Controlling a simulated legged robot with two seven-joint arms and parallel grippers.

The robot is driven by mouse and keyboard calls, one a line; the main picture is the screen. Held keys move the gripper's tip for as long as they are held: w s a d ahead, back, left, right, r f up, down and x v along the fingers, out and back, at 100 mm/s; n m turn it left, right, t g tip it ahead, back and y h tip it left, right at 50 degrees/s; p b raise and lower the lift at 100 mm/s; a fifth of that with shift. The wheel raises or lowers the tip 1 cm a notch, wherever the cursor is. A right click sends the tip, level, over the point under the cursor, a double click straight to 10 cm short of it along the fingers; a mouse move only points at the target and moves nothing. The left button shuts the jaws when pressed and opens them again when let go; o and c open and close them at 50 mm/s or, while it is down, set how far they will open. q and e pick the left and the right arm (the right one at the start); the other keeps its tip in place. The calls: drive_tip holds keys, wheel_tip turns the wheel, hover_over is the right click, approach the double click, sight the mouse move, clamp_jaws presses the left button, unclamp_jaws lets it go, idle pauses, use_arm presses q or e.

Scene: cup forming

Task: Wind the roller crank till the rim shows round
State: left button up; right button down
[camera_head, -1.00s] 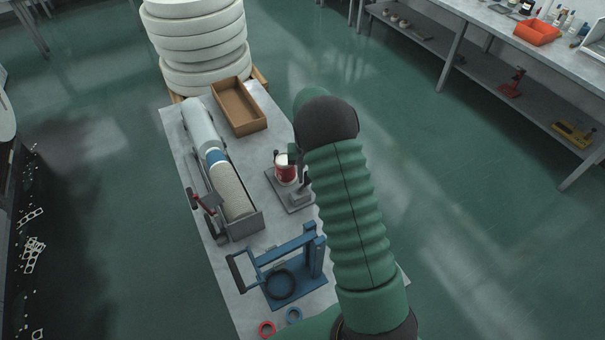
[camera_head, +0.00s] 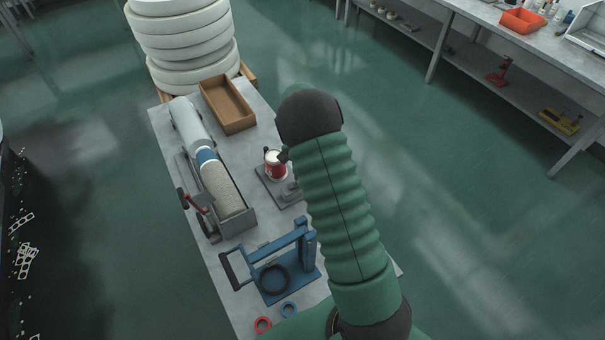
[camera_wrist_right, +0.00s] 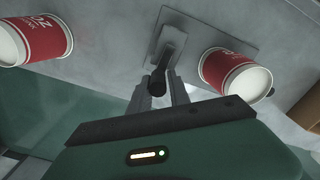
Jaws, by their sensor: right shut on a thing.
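A small grey forming stand (camera_head: 268,190) sits on the bench near its right edge, partly behind my right arm. A red and white paper cup (camera_head: 276,170) is at the stand; it also shows in the right wrist view (camera_wrist_right: 222,70), its pale round end facing me. I cannot tell how its rim is formed. In the right wrist view, my right gripper (camera_wrist_right: 158,88) is shut on the dark knob of the crank (camera_wrist_right: 158,80), whose grey arm (camera_wrist_right: 170,45) reaches the stand's plate. My arm mostly hides this gripper in the head view. My left gripper is not in view.
A second red cup (camera_wrist_right: 35,40) shows at the wrist view's left edge. A blue press (camera_head: 285,270), a long roll machine (camera_head: 215,180) and an empty brown tray (camera_head: 228,104) stand around the stand.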

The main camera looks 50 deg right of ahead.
drive_tip(key=shift+s+a+f, duration=0.2)
drive_tip(key=shift+a+f, duration=0.05)
drive_tip(key=shift+a, duration=0.1)
drive_tip(key=c, duration=1.4)
unclamp_jaws()
drive_tip(key=shift+o, duration=0.5)
drive_tip(key=shift+w+r, duration=0.15)
drive_tip(key=shift+r, duration=0.1)
drive_tip(key=shift+d+r, duration=0.1)
drive_tip(key=shift+r, duration=0.25)
wheel_tip(320, 180, up, 16)
drive_tip(key=b, duration=0.2)
drive_tip(key=shift+b, duration=0.3)
drive_tip(key=shift+w, duration=0.1)
